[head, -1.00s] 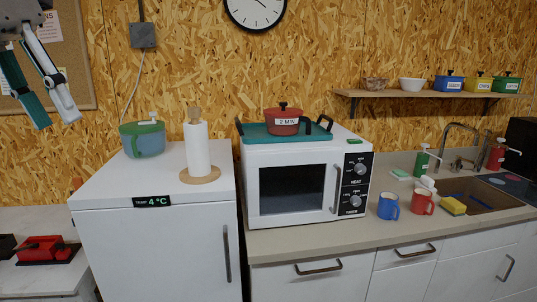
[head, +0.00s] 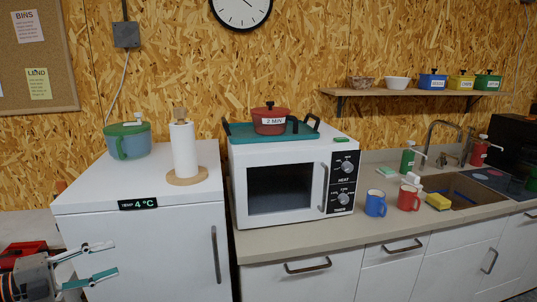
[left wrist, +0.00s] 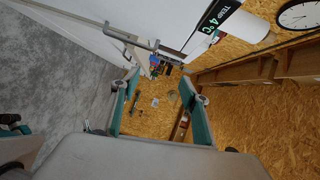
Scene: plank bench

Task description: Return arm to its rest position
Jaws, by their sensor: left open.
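My left gripper (head: 100,263) is at the lower left of the head view, in front of the white fridge (head: 85,207). Its two fingers with teal pads are spread apart, with nothing between them. In the left wrist view the open fingers (left wrist: 160,100) frame empty space, with the fridge's handle (left wrist: 130,37) beyond them at the upper left. My right gripper does not show in the head view.
A white microwave (head: 233,185) carries a teal tray (head: 240,131) and a red pot (head: 270,126). A green-lidded blue pot (head: 133,142) and a paper towel roll (head: 185,150) stand on the fridge. Blue (head: 375,205) and red mugs (head: 408,198) stand by the sink.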

